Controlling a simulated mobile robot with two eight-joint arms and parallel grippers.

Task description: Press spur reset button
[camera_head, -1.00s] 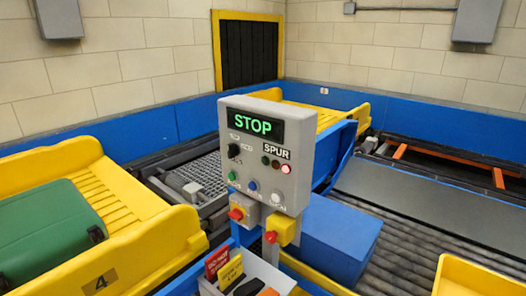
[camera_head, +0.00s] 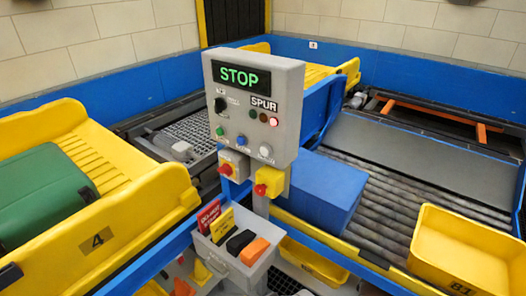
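A grey control box (camera_head: 292,100) stands on a post in the middle of the view. Its display (camera_head: 241,77) reads STOP in green letters. Below are a black rotary knob (camera_head: 221,105) and the SPUR label (camera_head: 264,104). Under that label are two dark lamps and a lit red lamp (camera_head: 274,121). The lower row has a green button (camera_head: 220,131), a blue button (camera_head: 242,140) and a white button (camera_head: 265,150); their small labels are too blurred to read. Neither of my grippers is in view.
Below the box are two red knobs (camera_head: 261,189) and a grey holder (camera_head: 243,268) with cards and dark and orange items. A yellow tray (camera_head: 150,196) with a green case (camera_head: 40,198) is left.

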